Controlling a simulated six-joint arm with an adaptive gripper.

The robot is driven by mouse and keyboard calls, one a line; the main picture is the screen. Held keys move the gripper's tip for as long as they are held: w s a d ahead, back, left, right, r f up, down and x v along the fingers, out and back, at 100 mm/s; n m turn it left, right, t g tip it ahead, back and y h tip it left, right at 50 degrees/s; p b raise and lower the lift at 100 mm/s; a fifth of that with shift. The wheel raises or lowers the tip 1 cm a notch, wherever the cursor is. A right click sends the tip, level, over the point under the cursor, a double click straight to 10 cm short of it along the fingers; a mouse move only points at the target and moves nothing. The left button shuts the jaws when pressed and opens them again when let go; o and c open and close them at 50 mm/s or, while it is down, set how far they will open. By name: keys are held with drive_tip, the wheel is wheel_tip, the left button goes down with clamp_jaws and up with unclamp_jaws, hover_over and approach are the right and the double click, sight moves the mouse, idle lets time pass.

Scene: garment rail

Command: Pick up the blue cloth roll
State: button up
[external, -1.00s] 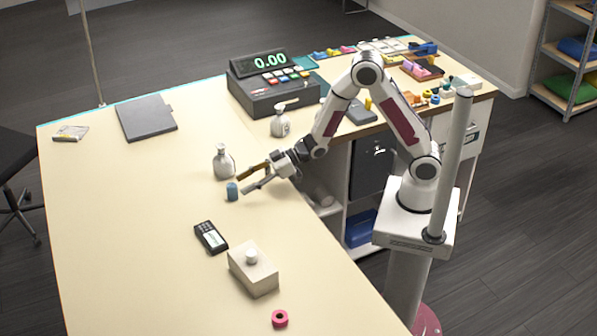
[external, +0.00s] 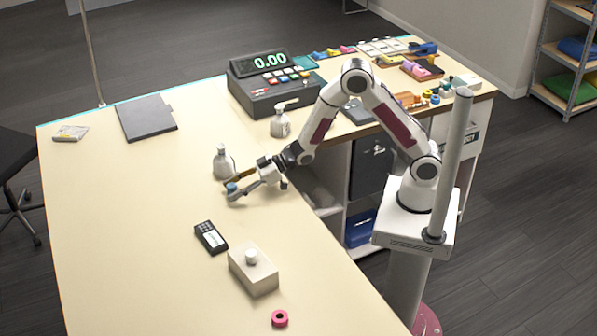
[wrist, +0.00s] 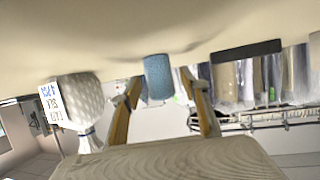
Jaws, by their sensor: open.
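The blue cloth roll (external: 231,187) stands upright on the counter and is partly hidden by the fingers in the external view. My gripper (external: 233,190) is open and low over the counter, its fingers reaching to either side of the roll. In the wrist view the roll (wrist: 158,78) shows as a textured blue cylinder between the two open fingertips of my gripper (wrist: 160,88). A gap shows between the roll and at least the right fingertip; I cannot tell whether the left one touches it.
A card reader (external: 210,238), a beige box (external: 253,271) and a pink ring (external: 280,318) lie toward the front.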

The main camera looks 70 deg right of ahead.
sight(233, 185)
idle(0.5)
drive_tip(key=c, duration=0.9)
drive_tip(key=shift+r, duration=0.15)
drive_tip(key=shift+r, duration=4.85)
